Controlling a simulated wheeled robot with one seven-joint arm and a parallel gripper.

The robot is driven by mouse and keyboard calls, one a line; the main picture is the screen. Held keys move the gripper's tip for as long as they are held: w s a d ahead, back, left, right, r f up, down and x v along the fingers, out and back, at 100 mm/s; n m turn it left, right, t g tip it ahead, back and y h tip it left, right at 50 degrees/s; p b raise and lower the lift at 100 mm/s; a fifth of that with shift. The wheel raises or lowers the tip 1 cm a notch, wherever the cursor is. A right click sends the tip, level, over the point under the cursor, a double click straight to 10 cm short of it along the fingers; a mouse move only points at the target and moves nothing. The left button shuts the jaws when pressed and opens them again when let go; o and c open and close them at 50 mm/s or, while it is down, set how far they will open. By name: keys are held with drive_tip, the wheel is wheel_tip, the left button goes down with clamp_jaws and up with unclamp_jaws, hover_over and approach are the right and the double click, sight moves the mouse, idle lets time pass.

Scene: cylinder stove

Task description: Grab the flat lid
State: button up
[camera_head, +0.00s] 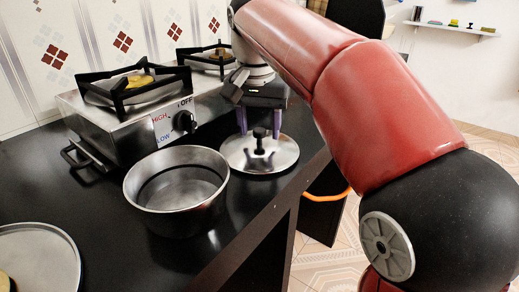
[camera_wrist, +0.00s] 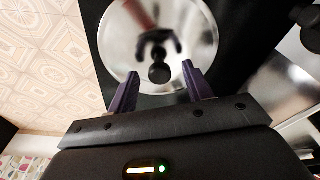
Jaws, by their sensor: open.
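The flat lid (camera_head: 239,155) is a round, shiny metal disc with a black knob (camera_head: 260,138) at its centre. It lies on the black counter near the right edge, to the right of a pot. It also shows in the wrist view (camera_wrist: 120,38), with the knob (camera_wrist: 159,73) just beyond and between my fingertips. My gripper (camera_head: 260,120) points down above the lid. Its two purple fingers are apart with nothing between them, one to each side of the knob in the wrist view (camera_wrist: 159,82). I cannot tell the exact height of the fingertips over the lid.
An open metal pot (camera_head: 180,211) stands just left of the lid. The stove (camera_head: 150,128) with a knob and black burner grates is behind it. A metal plate (camera_head: 50,250) lies at the lower left. The counter's right edge is close to the lid, with the floor beyond.

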drive_tip(key=shift+c, duration=0.3)
clamp_jaws()
drive_tip(key=shift+r, duration=0.15)
